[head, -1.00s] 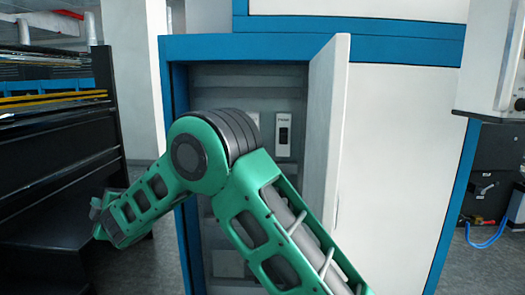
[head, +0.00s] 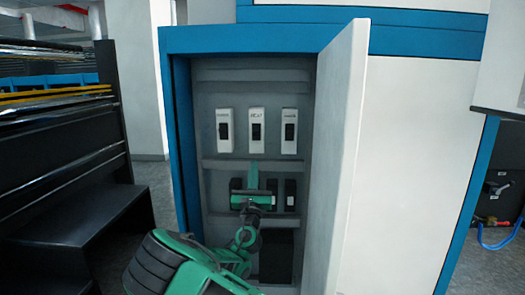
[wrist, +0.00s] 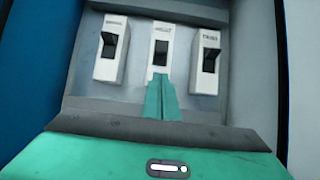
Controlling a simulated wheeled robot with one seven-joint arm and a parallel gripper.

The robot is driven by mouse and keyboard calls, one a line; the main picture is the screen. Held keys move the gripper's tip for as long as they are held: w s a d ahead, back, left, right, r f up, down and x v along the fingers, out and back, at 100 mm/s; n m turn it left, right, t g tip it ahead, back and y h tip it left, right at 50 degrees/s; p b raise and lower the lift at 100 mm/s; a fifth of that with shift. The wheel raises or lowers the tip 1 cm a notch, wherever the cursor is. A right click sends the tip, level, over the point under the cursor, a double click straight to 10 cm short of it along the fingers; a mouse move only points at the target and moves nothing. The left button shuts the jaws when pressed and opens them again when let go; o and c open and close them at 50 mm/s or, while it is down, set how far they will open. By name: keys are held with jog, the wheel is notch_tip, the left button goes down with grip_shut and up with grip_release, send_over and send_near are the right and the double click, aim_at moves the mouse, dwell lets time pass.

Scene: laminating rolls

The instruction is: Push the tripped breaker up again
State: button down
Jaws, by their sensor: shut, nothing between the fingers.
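Three white breakers sit in a row inside the open cabinet: left (head: 225,145), middle (head: 257,147) and right (head: 289,147). Each has a dark switch in its face and a small label on top. The middle label looks like HEAT; the others are too small to read. Contact cannot be told.
The cabinet door (head: 345,170) stands open on the right, and the blue frame (head: 182,165) bounds the left. A grey rail (head: 215,163) runs below the breakers, with dark modules (head: 290,195) under it. A black rack (head: 90,190) stands at far left.

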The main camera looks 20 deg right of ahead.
aim_at(256, 135)
jog(key=shift+d+r, duration=0.1)
jog(key=shift+r, duration=0.05)
jog(key=x, duration=1)
